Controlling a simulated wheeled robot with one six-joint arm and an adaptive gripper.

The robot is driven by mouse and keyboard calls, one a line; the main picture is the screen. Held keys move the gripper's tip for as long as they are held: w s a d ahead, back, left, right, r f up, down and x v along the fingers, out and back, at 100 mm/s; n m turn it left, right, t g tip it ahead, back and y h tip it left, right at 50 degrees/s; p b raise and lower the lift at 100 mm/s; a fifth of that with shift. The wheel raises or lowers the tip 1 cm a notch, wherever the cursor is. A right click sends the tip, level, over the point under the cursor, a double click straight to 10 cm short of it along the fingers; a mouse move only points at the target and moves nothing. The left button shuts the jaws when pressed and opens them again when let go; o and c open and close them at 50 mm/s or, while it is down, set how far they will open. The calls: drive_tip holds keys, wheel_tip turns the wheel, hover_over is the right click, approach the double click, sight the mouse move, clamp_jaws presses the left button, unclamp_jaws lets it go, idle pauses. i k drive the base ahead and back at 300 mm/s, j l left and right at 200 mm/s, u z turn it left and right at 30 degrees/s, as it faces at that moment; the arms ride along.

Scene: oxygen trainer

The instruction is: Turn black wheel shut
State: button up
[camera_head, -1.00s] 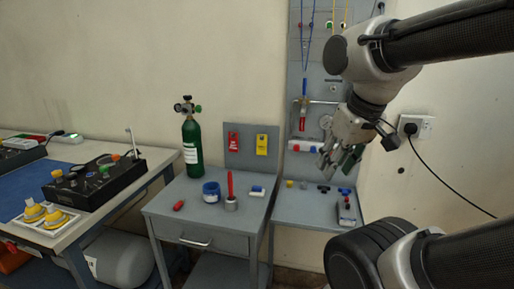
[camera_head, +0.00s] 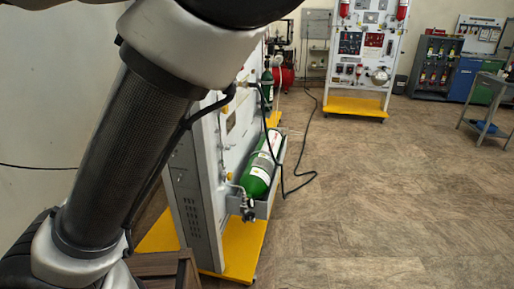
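A green cylinder (camera_head: 261,170) with a white label lies tilted in a grey cradle on the side of a white and grey trainer panel (camera_head: 190,190). A dark valve fitting (camera_head: 248,213) sits at its near lower end. It is too small to tell whether this carries the black wheel or how far it is turned. My arm covers the left of the view and hides part of the panel. My gripper is out of the picture.
The panel stands on a yellow base (camera_head: 240,255). A black hose (camera_head: 298,187) loops beside it. Another panel (camera_head: 362,60) stands further back, with a grey cabinet (camera_head: 435,65) and a trolley (camera_head: 487,105) at right. The floor (camera_head: 390,190) between is clear.

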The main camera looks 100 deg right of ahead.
sight(250, 216)
drive_tip(key=z, duration=2.45)
